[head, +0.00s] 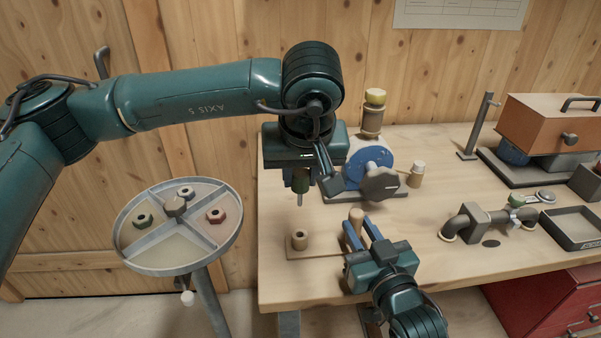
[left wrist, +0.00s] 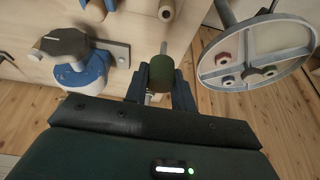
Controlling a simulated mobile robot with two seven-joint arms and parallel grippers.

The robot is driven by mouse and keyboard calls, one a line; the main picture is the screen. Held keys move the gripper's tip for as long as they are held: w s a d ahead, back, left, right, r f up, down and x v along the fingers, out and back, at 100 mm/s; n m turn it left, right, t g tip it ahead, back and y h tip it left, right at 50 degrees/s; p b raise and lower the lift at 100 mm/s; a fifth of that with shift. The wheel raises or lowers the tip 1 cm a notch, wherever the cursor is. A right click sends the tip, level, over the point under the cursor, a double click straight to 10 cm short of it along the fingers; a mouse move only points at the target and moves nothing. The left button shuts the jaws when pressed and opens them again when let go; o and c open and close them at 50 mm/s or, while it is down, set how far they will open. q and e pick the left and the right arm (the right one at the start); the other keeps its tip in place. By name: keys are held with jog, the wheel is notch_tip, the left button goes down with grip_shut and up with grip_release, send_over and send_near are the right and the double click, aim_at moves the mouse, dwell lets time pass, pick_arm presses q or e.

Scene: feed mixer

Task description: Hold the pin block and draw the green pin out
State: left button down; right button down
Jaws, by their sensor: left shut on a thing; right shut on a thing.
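The green pin (head: 300,183) hangs in my left gripper (head: 301,176), its metal shaft pointing down. It is apart from the pin block and above its open socket. The left wrist view shows the green pin (left wrist: 163,75) between the two fingers (left wrist: 160,88), its bare shaft clear of the socket. The pin block (head: 314,252) is a flat wooden base on the bench with a short holed post and a taller wooden post. My right gripper (head: 362,229) is shut on the taller post, its fingers partly hiding it.
A round divided tray (head: 182,262) with coloured nuts stands left of the bench. Behind the block is a blue pump-like machine (head: 368,160) with a grey knob. A pipe assembly (head: 490,222) and a dark tray (head: 575,229) lie to the right. Bench between is clear.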

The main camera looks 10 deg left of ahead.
pick_arm(q)
jog(key=shift+r, duration=0.3)
jog(key=shift+r, duration=0.65)
jog(key=shift+r, duration=0.1)
jog(key=shift+r, duration=3.15)
pick_arm(e)
jog(key=c, duration=1.1)
grip_release()
